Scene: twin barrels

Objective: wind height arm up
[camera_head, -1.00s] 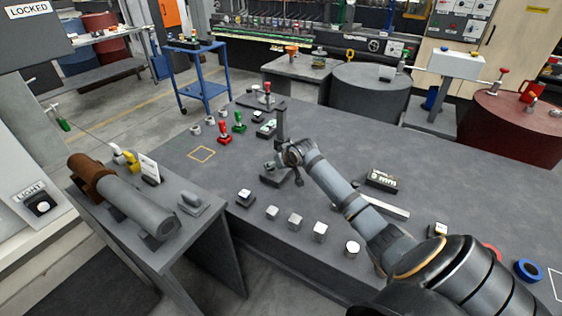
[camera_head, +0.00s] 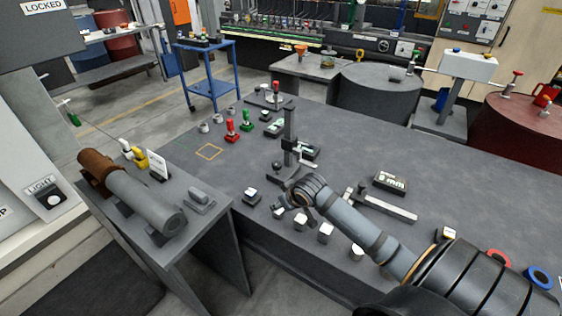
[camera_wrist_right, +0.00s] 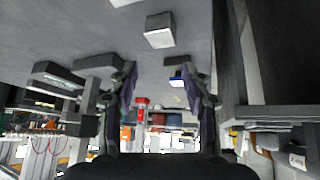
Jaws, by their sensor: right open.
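The height gauge stands on the grey table as a dark upright post (camera_head: 289,130), with a short arm and block at its lower part and a dark base below. In the wrist view, a dark post (camera_wrist_right: 87,112) at the left, probably the gauge, shows outside the fingers. My right gripper (camera_head: 281,206) is just in front of the gauge base, near the table's front edge. Its fingers (camera_wrist_right: 160,95) are apart, with nothing held between them. Its forearm hides part of the table. I cannot make out a winding handle. My left gripper is out of view.
Several pale-topped blocks, including one (camera_head: 326,232), line the front edge near my right gripper. Red (camera_head: 231,130) and green (camera_head: 246,121) handles stand further back. A labelled box (camera_head: 391,182) and a long bar lie right.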

